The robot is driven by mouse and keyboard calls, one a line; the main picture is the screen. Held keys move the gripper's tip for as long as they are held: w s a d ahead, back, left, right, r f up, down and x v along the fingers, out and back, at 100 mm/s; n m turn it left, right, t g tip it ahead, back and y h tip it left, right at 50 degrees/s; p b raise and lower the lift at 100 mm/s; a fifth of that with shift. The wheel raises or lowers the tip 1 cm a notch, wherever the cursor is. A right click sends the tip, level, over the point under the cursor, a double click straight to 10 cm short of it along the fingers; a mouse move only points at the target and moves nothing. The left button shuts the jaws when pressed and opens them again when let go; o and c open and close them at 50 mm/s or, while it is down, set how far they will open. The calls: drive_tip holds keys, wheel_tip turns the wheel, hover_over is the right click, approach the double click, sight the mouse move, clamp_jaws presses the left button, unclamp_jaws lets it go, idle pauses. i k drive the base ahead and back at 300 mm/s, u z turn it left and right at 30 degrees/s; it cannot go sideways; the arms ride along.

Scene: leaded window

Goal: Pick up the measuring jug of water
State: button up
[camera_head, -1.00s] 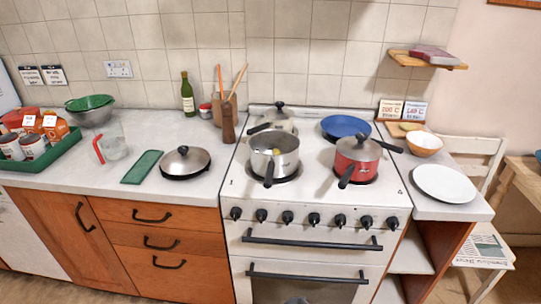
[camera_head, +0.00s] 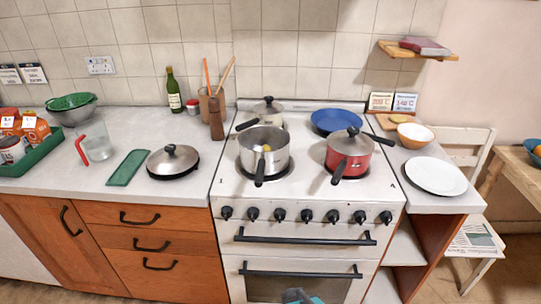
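The measuring jug (camera_head: 99,143) is clear, with a red handle on its left side. It stands upright on the left worktop, between the green tray of groceries and a flat green mat. It looks see-through, and I cannot make out the water level. A small grey and teal part of my gripper (camera_head: 300,297) shows at the bottom edge, in front of the oven door. It is far from the jug, low and to the right. Its fingers cannot be made out.
The green mat (camera_head: 128,168) and a lidded pan (camera_head: 173,161) lie right of the jug. A colander in a bowl (camera_head: 71,108) stands behind it, and the grocery tray (camera_head: 42,158) is to its left. The cooker (camera_head: 310,190) holds several pots. Drawer handles stick out below the worktop.

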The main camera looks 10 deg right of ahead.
sight(93, 134)
drive_tip(key=k, duration=1.3)
drive_tip(key=u, duration=0.3)
drive_tip(key=i, duration=0.9)
drive_tip(key=u, duration=1.1)
drive_tip(key=i, duration=1)
drive_tip(key=u, duration=0.55)
